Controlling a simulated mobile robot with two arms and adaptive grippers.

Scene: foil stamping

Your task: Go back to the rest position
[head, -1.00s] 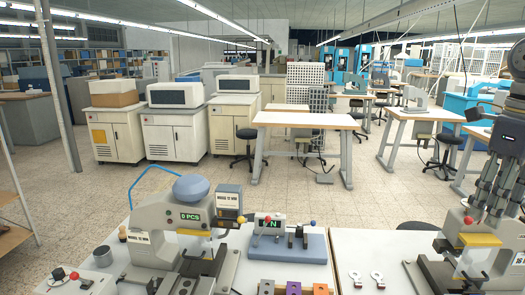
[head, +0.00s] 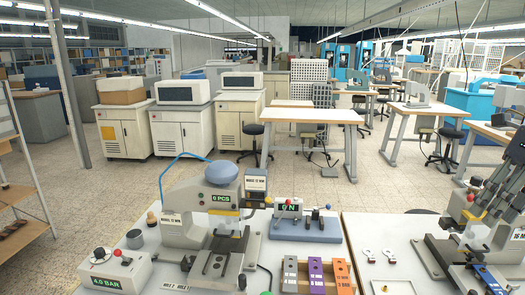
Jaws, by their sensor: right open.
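My right gripper (head: 484,203) is at the right edge, above and partly in front of the right-hand stamping press (head: 440,262). Its dark fingers point down and to the left, they are apart, and I see nothing held between them. Whether the fingers touch the press is hard to tell. My left gripper is not in view. The left-hand stamping press (head: 190,228), with a blue dome and a "0 PCS" display, stands on the near table.
A blue force gauge stand (head: 304,230) reads "0 N". Grey, purple (head: 315,275) and orange (head: 341,277) blocks stand at the front. Two small tags (head: 370,255) lie on the right table. A pressure box (head: 122,270) is at left. Open floor (head: 330,190) lies behind.

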